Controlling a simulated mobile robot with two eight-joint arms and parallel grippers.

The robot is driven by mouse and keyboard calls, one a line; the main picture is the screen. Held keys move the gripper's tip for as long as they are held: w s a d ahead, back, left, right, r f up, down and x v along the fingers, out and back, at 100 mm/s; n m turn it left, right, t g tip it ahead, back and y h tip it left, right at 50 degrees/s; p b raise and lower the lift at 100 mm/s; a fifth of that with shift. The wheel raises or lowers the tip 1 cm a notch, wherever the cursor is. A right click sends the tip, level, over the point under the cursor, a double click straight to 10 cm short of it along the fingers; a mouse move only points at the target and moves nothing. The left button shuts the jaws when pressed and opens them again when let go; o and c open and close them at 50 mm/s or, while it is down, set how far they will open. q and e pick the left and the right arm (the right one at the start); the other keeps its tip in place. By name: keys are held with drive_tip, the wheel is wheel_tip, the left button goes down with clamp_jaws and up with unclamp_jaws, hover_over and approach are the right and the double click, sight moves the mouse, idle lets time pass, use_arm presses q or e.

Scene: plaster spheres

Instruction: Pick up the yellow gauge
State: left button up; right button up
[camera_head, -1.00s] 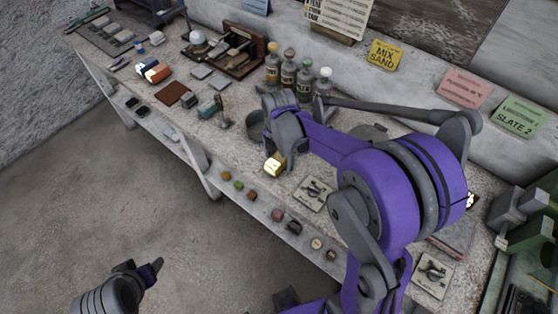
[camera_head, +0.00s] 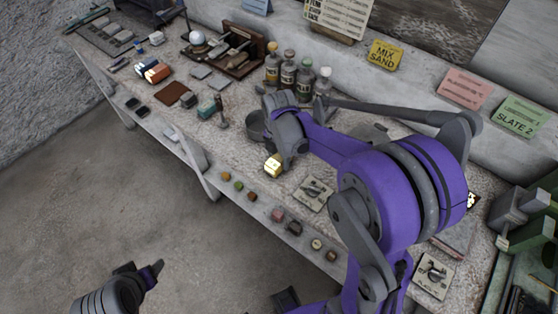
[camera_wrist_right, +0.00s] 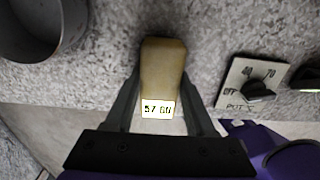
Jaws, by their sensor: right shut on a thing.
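The yellow gauge (camera_head: 273,165) is a small block with a lit face, at the front edge of the bench in the head view. In the right wrist view the gauge (camera_wrist_right: 163,65) lies between the fingers, its display reading about 57 00. My right gripper (camera_wrist_right: 162,80) is shut on it, one finger along each side. In the head view my right gripper (camera_head: 280,160) is partly hidden by its own wrist. I cannot tell whether the gauge touches the bench. My left gripper (camera_head: 150,271) hangs low at the bottom left, away from the bench, its jaws unclear.
A grey pot (camera_head: 254,126) stands close behind the gauge. A dial plate (camera_head: 313,194) lies to its right. Several bottles (camera_head: 288,75) stand farther back. Small coloured blocks (camera_head: 238,186) sit on the lower ledge in front. The floor at left is clear.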

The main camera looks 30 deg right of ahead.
sight(279, 157)
clamp_jaws()
drive_tip(key=shift+r+p, duration=0.35)
drive_tip(key=shift+r, duration=0.1)
wheel_tip(279, 157, up, 10)
drive_tip(key=shift+f, duration=0.2)
